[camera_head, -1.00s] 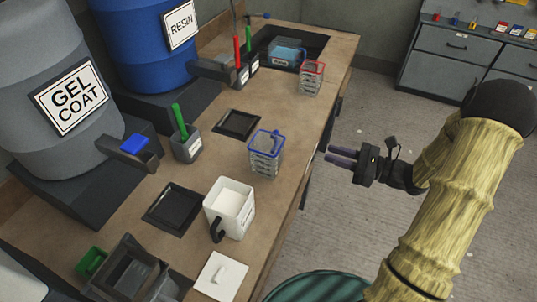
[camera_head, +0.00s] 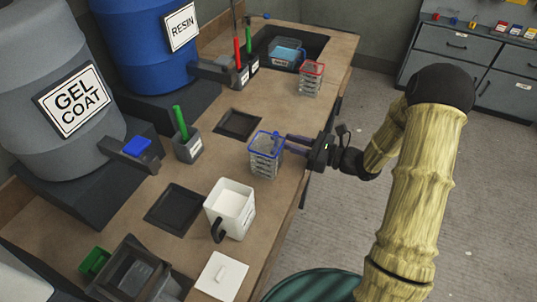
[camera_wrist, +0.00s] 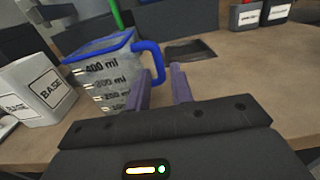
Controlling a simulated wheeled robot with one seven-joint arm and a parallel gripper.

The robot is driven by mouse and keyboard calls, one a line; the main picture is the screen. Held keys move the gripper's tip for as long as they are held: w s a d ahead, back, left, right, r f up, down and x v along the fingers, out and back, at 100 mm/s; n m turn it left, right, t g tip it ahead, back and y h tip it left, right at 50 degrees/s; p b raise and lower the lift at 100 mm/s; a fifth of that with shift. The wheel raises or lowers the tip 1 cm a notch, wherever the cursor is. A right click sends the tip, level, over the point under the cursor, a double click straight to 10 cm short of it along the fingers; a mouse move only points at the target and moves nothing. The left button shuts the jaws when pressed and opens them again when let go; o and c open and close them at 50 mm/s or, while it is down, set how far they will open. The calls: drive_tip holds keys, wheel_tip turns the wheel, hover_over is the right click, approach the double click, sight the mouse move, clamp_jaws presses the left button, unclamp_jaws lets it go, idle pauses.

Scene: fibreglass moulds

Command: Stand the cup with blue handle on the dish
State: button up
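The cup with blue handle (camera_head: 265,165) is a clear measuring cup with a blue rim, upright on the bench near its front edge. In the wrist view the cup (camera_wrist: 104,84) shows millilitre marks, and its blue handle (camera_wrist: 154,55) points towards me. My gripper (camera_head: 284,141) is at the handle side of the cup. In the wrist view its purple fingers (camera_wrist: 162,82) are apart, with the handle's lower part between them; contact is unclear. Two flat black square dishes lie on the bench: one behind the cup (camera_head: 238,124), one nearer at left (camera_head: 172,208).
A white jug (camera_head: 231,209) stands nearer me, with a white lid (camera_head: 221,276) beside it. A red-rimmed cup (camera_head: 311,78) stands farther back. A grey holder with a green stick (camera_head: 188,147) stands left of the cup. Bare bench lies between the cup and the far dish.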

sight(278, 138)
drive_tip(key=shift+a, duration=0.15)
drive_tip(key=x, duration=0.2)
drive_tip(key=p+x, duration=0.1)
drive_tip(key=x, duration=0.1)
drive_tip(key=shift+a+r, duration=0.15)
drive_tip(key=shift+r, duration=0.1)
drive_tip(key=shift+w+a, duration=0.1)
drive_tip(key=shift+a, duration=0.2)
clamp_jaws()
